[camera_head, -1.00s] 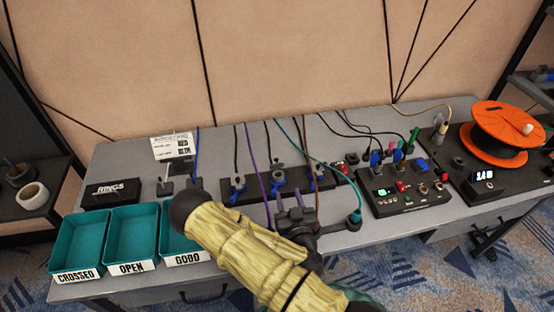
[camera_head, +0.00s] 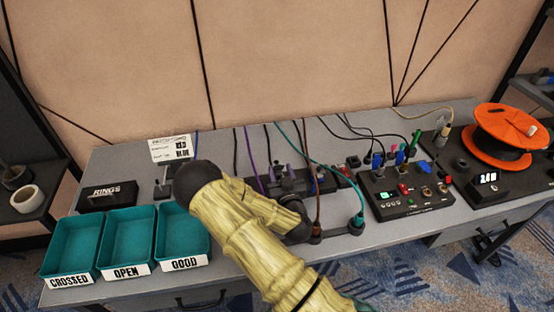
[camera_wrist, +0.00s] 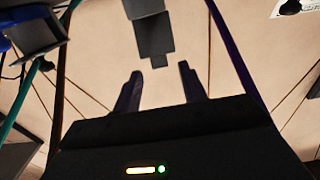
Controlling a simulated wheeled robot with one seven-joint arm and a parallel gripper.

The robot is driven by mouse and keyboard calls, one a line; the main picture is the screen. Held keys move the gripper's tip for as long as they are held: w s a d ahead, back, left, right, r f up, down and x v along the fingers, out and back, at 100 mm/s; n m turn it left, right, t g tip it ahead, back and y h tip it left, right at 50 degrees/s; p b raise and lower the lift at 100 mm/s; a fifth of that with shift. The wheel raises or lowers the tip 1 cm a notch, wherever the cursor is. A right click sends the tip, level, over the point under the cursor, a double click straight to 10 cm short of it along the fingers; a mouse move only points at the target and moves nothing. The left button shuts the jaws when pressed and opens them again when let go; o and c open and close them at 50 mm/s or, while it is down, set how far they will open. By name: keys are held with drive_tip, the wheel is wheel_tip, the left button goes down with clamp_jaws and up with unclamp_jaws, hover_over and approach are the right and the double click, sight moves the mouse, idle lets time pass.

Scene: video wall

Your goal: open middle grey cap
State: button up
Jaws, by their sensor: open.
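My gripper (camera_head: 284,176) is over the dark socket strip at the middle of the bench, and my arm hides part of the strip. In the wrist view its two fingers (camera_wrist: 160,90) are open and apart, with nothing between their tips. A grey and dark block (camera_wrist: 153,35), which looks like the middle grey cap, lies ahead of the fingers, between their lines. Another grey cap (camera_wrist: 40,35) shows at the top left of the wrist view, next to something blue. In the head view the middle cap is hidden or unclear.
Purple, green and brown cables run around my gripper. Teal trays (camera_head: 128,235) stand at the front left. A control box with switches (camera_head: 405,192) and an orange spool (camera_head: 508,135) stand to the right. A small sign (camera_head: 171,148) stands behind.

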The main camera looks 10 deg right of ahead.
sight(277, 162)
drive_tip(key=shift+w, duration=2.8)
clamp_jaws()
drive_tip(key=shift+p, duration=0.3)
drive_tip(key=shift+r, duration=0.1)
